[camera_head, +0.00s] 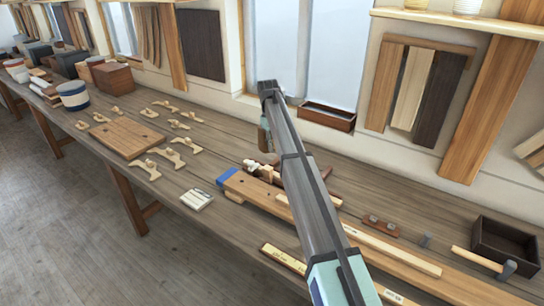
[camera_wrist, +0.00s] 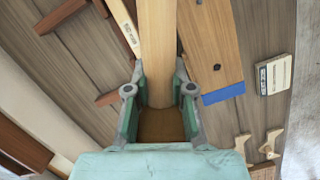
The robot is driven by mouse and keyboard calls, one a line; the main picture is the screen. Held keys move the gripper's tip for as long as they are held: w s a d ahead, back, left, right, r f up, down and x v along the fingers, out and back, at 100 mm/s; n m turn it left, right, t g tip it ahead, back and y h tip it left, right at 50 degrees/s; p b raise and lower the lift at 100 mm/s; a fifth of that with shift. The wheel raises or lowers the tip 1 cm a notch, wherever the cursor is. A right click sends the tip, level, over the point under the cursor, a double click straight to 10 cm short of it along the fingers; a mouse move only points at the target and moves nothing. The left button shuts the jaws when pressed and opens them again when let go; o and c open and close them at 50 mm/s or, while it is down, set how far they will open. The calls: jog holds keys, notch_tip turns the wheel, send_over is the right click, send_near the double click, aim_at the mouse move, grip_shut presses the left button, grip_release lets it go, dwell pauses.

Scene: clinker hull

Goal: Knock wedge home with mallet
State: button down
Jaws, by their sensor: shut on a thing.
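My gripper (camera_wrist: 160,100) shows in the wrist view, its teal and grey jaws shut on a pale wooden bar (camera_wrist: 157,45). The bar looks like a handle and runs up out of the picture; a darker brown part lies between the jaws. No mallet head shows on it. In the head view my gripper is mostly hidden behind my arm, above the far-left end of a long plank (camera_head: 240,184) with a blue end. The plank also shows in the wrist view (camera_wrist: 209,45). A hammer-like tool with a pale handle (camera_head: 476,258) lies at right. I cannot single out the wedge.
Several pale wooden clamps (camera_head: 167,154) and a brown board (camera_head: 125,136) lie on the bench at left. A dark open box (camera_head: 503,246) stands at right and a brown tray (camera_head: 327,117) at the back. Pale strips lie at the front. Some bench top between is bare.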

jog(key=shift+s+r, duration=0.15)
jog(key=shift+r, duration=0.05)
jog(key=shift+f, duration=0.15)
jog(key=shift+r+p, duration=1.1)
jog(key=shift+r, duration=1.5)
